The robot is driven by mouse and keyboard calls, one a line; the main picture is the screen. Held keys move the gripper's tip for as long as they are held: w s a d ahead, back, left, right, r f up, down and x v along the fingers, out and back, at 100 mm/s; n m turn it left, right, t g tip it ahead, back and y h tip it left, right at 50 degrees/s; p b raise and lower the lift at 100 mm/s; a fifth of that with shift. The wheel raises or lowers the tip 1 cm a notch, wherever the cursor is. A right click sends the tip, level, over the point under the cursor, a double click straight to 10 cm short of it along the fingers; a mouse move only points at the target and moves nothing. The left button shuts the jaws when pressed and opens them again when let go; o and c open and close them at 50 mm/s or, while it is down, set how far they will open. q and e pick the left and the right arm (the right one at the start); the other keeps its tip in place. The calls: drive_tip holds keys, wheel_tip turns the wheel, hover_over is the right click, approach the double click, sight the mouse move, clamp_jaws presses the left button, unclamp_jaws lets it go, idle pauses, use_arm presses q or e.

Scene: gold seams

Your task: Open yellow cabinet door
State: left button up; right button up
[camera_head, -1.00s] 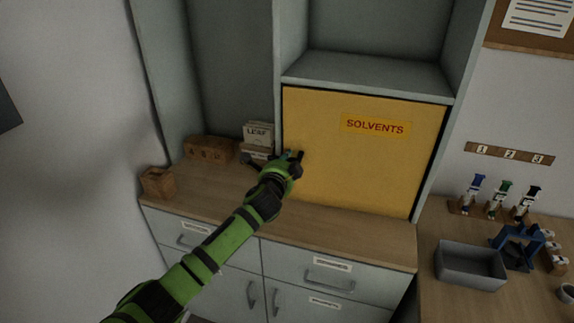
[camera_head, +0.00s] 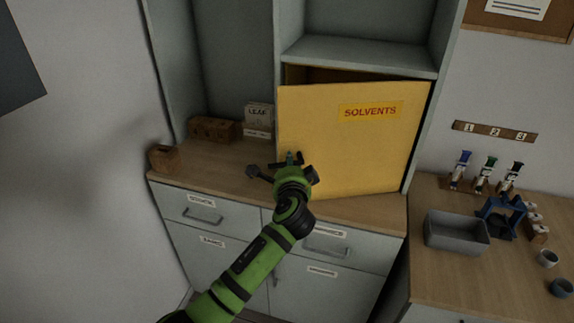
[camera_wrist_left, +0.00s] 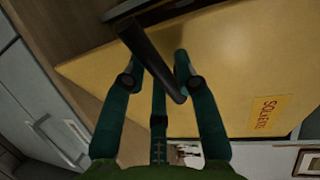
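The yellow cabinet door (camera_head: 345,145), marked SOLVENTS, stands ajar in the head view. Its left edge is swung out from the grey cabinet, and a dark gap shows along its top. My left gripper (camera_head: 278,168) is at the door's lower left edge. In the left wrist view, the dark bar handle (camera_wrist_left: 152,62) runs slantwise between the fingers of my left gripper (camera_wrist_left: 157,75), which look closed around it. The yellow door (camera_wrist_left: 225,60) fills much of that view behind the fingers. My right gripper is in neither view.
A wooden counter (camera_head: 225,165) with drawers below lies under the door. A brick-like block (camera_head: 212,129), a small brown box (camera_head: 164,157) and a LEAF box (camera_head: 258,118) stand left. A grey bin (camera_head: 456,232) and a blue stand (camera_head: 500,217) are on the right table.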

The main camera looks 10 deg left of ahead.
use_arm(q)
drive_tip(key=shift+d, duration=0.15)
drive_tip(key=v, duration=1.2)
